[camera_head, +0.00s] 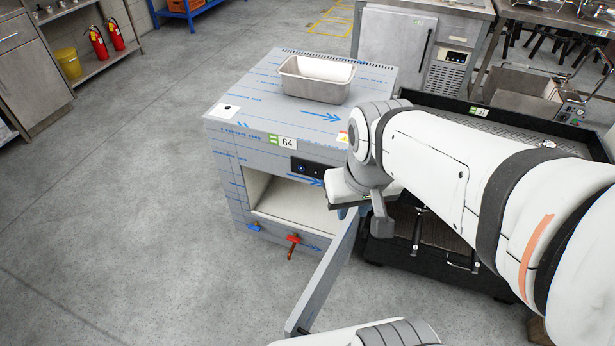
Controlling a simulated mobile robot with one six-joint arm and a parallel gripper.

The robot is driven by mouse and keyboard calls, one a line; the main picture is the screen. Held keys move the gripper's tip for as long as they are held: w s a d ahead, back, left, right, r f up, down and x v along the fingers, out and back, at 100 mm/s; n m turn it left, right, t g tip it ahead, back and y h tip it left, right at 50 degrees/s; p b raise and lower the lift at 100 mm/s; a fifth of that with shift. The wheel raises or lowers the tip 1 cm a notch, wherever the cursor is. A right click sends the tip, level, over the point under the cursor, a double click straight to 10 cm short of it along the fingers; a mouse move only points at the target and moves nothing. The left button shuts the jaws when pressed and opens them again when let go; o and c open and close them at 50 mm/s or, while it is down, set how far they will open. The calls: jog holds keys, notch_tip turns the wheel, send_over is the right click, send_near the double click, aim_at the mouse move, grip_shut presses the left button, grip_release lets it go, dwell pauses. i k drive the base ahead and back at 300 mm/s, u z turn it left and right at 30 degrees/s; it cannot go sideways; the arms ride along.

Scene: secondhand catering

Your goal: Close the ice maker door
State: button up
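The ice maker (235,175) is a low grey cabinet with blue-printed film and a tag reading 64. Its front opening (290,203) is uncovered and shows a pale, empty-looking interior. The door (327,278) stands wide open, jutting from the right side of the front toward the camera, and shows as a narrow grey panel. My gripper (350,203) is at the right of the opening, just above the door's far end near the cabinet. My wrist hides that corner. I cannot tell whether the gripper touches the door, and its fingers are not clear.
A metal pan (316,80) sits on the ice maker. Red and blue valves (293,240) stick out below the opening. A black-framed unit (430,235) stands close on the right, partly behind my arm. The floor (130,200) to the left is clear.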

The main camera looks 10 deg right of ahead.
aim_at(302, 319)
jog(key=z, duration=0.2)
jog(key=k, duration=1.45)
jog(key=u, duration=0.35)
jog(key=i, duration=0.5)
